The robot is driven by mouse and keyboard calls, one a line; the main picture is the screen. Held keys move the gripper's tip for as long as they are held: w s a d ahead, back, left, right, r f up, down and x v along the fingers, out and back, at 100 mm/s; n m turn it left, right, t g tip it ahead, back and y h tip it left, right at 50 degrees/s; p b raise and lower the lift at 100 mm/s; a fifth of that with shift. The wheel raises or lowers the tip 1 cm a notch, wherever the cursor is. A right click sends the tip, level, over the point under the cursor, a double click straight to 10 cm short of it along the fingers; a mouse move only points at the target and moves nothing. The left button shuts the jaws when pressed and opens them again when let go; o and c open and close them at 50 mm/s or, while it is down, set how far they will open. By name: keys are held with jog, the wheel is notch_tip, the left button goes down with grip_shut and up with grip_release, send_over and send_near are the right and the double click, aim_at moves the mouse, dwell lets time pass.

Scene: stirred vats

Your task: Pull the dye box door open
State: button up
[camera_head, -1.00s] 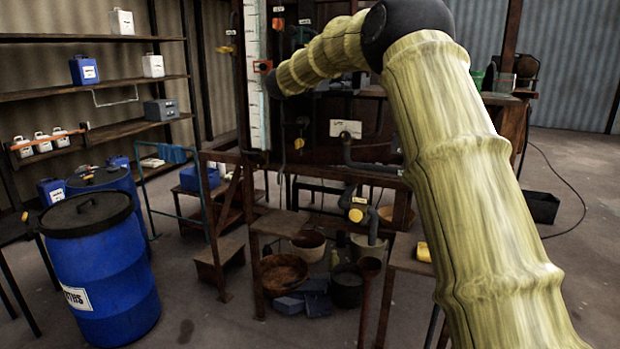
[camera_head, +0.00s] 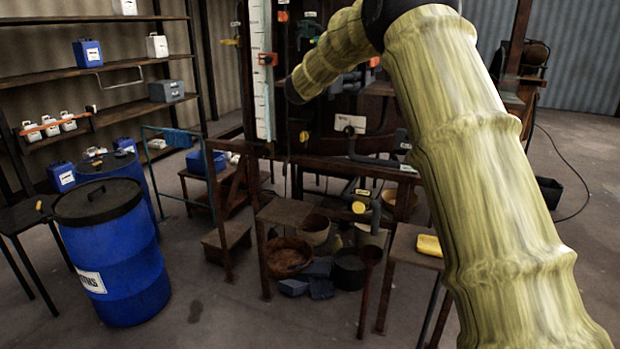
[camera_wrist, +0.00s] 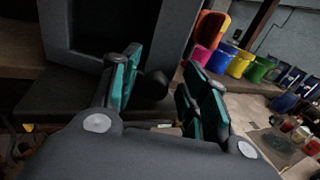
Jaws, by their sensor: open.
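In the wrist view, a dark grey box-like body with a raised frame (camera_wrist: 57,32) stands at the upper left; I take it for the dye box. A broad grey panel (camera_wrist: 165,35) beside it may be its door; I cannot tell how far it stands open. A dark round knob (camera_wrist: 154,84) shows between the fingers of my gripper (camera_wrist: 164,68), close to the left finger. The fingers, with teal pads, are apart and empty. Whether a finger touches the knob is unclear. In the head view, my arm hides the gripper and box.
Coloured buckets (camera_wrist: 222,58) stand right of the panel in the wrist view. In the head view, a blue barrel (camera_head: 118,262) stands at the left. Wooden stands, with a yellow item (camera_head: 429,245) on one, and several tubs (camera_head: 289,258) crowd the middle.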

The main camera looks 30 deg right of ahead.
jog(key=b+v, duration=0.7)
jog(key=v, duration=0.4)
jog(key=w+a+f+n+t+y+b, duration=0.1)
jog(key=f+n, duration=0.6)
jog(key=f, duration=0.9)
jog(key=a+f+n+t+y+b, duration=0.2)
jog(key=a+f+n, duration=0.3)
jog(key=f, duration=1.1)
jog(key=n+t, duration=0.1)
jog(key=n, duration=0.2)
jog(key=shift+w+a+y, duration=0.15)
jog(key=shift+w+y, duration=0.25)
